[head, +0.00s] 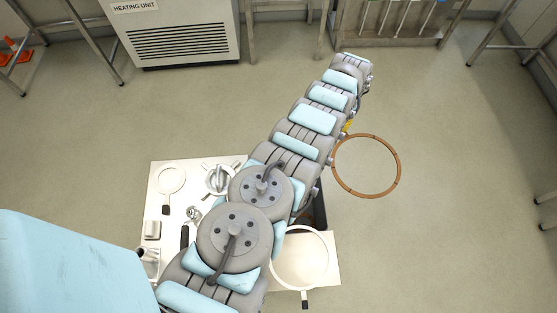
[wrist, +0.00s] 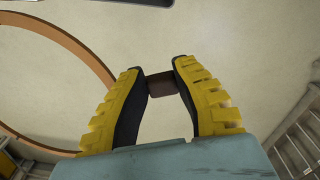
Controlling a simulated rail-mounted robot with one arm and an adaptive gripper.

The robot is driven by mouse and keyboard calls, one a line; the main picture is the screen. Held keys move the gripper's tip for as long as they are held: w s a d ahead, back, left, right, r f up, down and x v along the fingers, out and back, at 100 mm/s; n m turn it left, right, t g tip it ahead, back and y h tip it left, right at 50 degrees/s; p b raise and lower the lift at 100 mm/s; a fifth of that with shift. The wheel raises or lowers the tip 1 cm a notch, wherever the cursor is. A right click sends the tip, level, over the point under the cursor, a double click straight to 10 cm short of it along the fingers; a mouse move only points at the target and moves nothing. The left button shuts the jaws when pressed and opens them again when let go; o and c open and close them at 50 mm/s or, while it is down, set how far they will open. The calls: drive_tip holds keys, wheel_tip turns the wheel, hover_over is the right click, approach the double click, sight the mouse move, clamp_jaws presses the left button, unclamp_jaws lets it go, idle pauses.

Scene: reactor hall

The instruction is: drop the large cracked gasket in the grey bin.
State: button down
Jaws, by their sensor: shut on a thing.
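The large gasket is a thin brown-orange ring (head: 399,168) with a few small dark marks, right of my arm in the head view. In the wrist view part of the ring (wrist: 82,46) curves at the left and passes behind the left finger. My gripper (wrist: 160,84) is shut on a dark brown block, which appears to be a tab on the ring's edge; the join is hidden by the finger. In the head view my arm hides most of the gripper; a bit of yellow finger shows. A dark open-topped box (head: 319,208) is partly hidden under my arm; I cannot tell whether it is the grey bin.
A white table (head: 157,185) with several small parts stands at lower left. A heating unit (head: 178,35) and a rack (head: 390,35) stand at the back. The floor around the ring is clear.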

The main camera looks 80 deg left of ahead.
drive_tip(key=s+a+f+b, duration=0.1)
drive_tip(key=s+f+b, duration=0.6)
drive_tip(key=f, duration=0.8)
drive_tip(key=s+a+f+b, duration=0.1)
drive_tip(key=s+f+b, duration=0.7)
drive_tip(key=s+f, duration=0.5)
wheel_tip(320, 180, down, 3)
drive_tip(key=shift+s+a+f, duration=0.1)
drive_tip(key=shift+s+a, duration=0.15)
drive_tip(key=shift+s, duration=0.05)
